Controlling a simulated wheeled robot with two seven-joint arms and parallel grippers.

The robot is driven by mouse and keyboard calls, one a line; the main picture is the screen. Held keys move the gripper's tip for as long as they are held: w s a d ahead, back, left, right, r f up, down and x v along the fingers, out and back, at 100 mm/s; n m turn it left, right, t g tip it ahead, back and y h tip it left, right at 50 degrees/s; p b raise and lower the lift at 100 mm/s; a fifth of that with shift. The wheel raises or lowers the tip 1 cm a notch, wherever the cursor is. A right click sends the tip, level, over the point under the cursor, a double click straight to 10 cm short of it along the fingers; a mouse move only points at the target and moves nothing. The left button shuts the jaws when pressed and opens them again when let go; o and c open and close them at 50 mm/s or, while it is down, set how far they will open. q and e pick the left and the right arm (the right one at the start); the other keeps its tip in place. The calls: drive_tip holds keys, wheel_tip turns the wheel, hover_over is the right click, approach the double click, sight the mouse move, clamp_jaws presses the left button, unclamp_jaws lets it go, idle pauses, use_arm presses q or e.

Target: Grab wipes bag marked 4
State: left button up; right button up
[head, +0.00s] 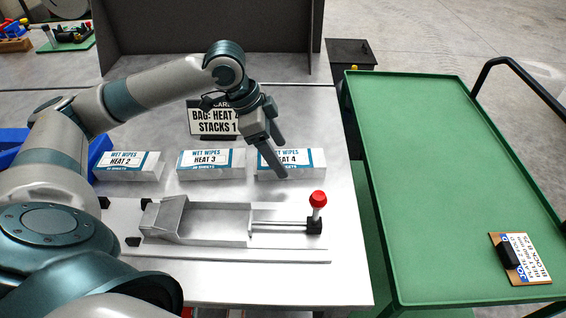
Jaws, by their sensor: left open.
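Three white and blue wet wipes bags lie in a row on the metal table. The bag marked Heat 4 (306,165) is the rightmost, the bag marked Heat 3 (207,165) is in the middle, and the bag marked Heat 2 (127,166) is at the left. My left gripper (280,160) is open and points down over the left part of the Heat 4 bag, covering some of its label. I cannot tell whether the fingers touch it. My right gripper does not show.
A sign card (204,121) stands behind the bags, partly hidden by my arm. A metal tray fixture (205,222) with a red-knobbed lever (318,200) lies in front. A green cart (430,190) at the right holds a clipboard (528,262). A dark panel stands behind the table.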

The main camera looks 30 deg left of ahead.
use_arm(q)
drive_tip(key=shift+w+d+f, duration=0.1)
drive_tip(key=shift+d+f, duration=0.1)
drive_tip(key=shift+f, duration=0.4)
drive_tip(key=c, duration=1.1)
